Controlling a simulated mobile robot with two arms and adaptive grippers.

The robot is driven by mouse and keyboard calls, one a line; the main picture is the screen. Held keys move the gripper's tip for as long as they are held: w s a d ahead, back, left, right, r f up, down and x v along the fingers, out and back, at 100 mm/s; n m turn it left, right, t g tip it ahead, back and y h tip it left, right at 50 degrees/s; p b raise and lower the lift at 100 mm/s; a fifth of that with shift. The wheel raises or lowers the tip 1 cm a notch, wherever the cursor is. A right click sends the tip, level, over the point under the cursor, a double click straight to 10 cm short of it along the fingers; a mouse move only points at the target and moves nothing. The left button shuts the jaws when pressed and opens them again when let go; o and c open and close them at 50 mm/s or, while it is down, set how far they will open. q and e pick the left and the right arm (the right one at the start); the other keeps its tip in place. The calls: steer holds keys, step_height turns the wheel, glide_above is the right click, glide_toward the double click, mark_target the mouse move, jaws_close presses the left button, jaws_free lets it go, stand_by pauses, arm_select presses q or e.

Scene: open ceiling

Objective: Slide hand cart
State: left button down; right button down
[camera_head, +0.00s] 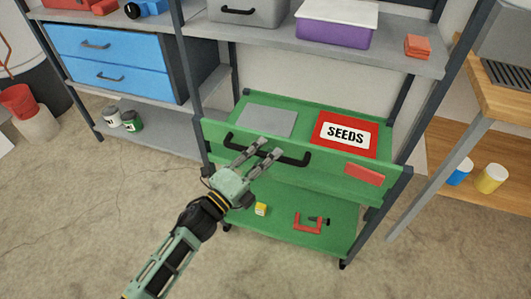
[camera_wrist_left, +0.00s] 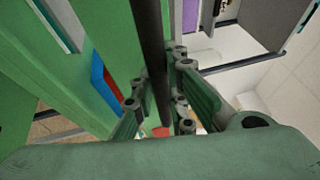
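The green hand cart (camera_head: 305,218) stands on the floor under a shelf rack, with an upper tray, a front panel and a lower deck. Its dark handle (camera_head: 293,160) runs along the front panel. My left gripper (camera_head: 268,151) is at the left-middle part of this handle. In the left wrist view the dark handle bar (camera_wrist_left: 153,50) passes between the two fingers of my left gripper (camera_wrist_left: 167,95), which close in on both its sides. The contact itself is partly hidden. My right gripper is in neither view.
A red SEEDS box (camera_head: 344,133) and a grey panel (camera_head: 266,121) lie on the upper tray. A red clamp (camera_head: 311,223) lies on the lower deck. Rack posts (camera_head: 384,205) flank the cart closely. A wooden workbench (camera_head: 500,112) stands at right. The floor in front is clear.

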arm_select(q)
steer(key=c, duration=1.7)
jaws_free()
steer(key=shift+c, duration=0.2)
steer(key=v, duration=1.2)
